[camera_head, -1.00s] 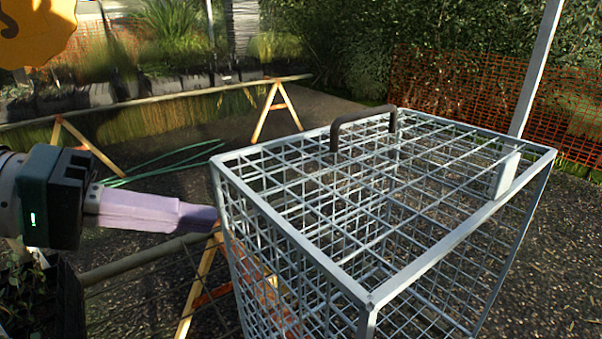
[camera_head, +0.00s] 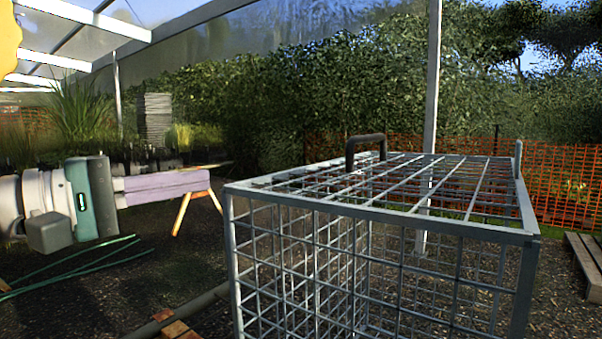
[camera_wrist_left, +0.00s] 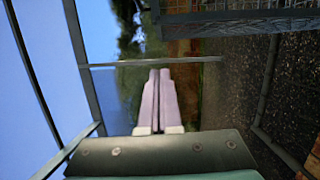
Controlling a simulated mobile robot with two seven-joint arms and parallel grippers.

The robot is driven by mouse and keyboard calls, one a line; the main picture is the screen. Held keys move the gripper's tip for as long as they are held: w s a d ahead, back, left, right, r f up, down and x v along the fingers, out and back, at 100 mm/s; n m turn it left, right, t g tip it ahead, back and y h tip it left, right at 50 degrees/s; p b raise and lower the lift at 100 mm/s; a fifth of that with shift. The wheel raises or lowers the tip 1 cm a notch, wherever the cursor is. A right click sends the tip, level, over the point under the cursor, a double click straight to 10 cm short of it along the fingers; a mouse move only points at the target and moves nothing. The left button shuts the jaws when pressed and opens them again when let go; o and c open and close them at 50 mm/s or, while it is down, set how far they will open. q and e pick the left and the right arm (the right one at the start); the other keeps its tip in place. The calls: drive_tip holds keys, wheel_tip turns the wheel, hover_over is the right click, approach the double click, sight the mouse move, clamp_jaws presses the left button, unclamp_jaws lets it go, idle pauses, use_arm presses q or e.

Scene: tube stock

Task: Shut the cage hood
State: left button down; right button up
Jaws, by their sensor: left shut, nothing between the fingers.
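The wire cage (camera_head: 238,262) stands right of centre in the head view, made of grey metal mesh. Its hood (camera_head: 440,186) lies flat across the top, level with the rim as far as I can see. A dark handle (camera_head: 366,140) stands up from the hood's far left side. My left gripper (camera_head: 208,182) is shut and empty, left of the cage and at about the hood's height in the picture, apart from it. In the left wrist view, the pale fingers (camera_wrist_left: 158,100) are together, and part of the mesh (camera_wrist_left: 240,22) shows at the upper right. My right gripper is not in view.
A grey post (camera_head: 432,80) rises behind the cage. Orange netting (camera_head: 565,180) runs along the back right. Green rods (camera_head: 85,262) and a wooden trestle leg (camera_head: 182,212) are at the left. A wooden pallet (camera_head: 585,262) lies at the right edge.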

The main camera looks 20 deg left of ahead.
use_arm(q)
drive_tip(key=shift+w+d+p, duration=0.2)
drive_tip(key=shift+d+p, duration=0.5)
drive_tip(key=shift+d, duration=0.6)
drive_tip(key=shift+w+d+p, duration=0.15)
drive_tip(key=shift+d+p, duration=0.55)
drive_tip(key=shift+d, duration=0.6)
drive_tip(key=shift+r, duration=0.1)
